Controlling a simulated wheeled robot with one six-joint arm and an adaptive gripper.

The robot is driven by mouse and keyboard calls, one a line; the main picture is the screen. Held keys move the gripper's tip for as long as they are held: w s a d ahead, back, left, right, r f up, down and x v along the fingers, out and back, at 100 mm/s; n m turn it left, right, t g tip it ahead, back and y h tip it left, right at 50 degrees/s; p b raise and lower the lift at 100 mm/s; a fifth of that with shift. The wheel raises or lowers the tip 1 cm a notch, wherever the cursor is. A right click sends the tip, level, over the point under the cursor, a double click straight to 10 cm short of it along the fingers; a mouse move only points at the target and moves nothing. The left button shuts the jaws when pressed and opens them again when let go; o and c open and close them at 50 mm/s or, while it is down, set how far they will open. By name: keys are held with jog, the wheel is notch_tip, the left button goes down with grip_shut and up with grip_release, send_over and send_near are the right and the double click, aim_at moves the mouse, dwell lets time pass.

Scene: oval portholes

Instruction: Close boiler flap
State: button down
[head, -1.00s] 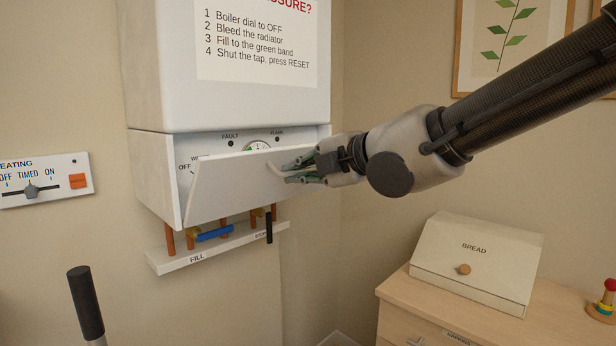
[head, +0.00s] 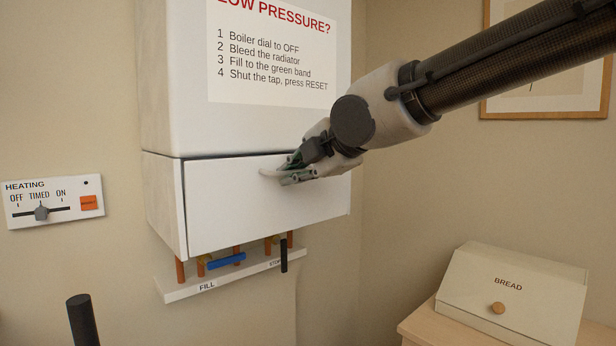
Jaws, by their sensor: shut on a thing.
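The boiler flap (head: 235,200) is the white panel on the lower front of the wall boiler (head: 175,80). It stands upright over the control panel and hides the dial and gauge. A thin dark gap shows along its top and left edges. My gripper (head: 283,174) is at the upper right part of the flap, shut on the flap's pale handle, of which only the left end shows. The rest of the handle is hidden by the fingers.
Below the boiler, a shelf marked FILL (head: 205,287) carries copper pipes, a blue lever (head: 226,260) and a black lever (head: 284,256). A heating control (head: 52,203) is on the left wall. A bread box (head: 515,295) stands at lower right.

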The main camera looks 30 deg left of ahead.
jog(key=shift+w+a+r+g+h, duration=0.3)
jog(key=shift+a+h, duration=0.15)
jog(key=shift+h, duration=0.15)
jog(key=c, duration=1.9)
grip_release()
jog(key=shift+o, duration=0.2)
jog(key=v, duration=1.2)
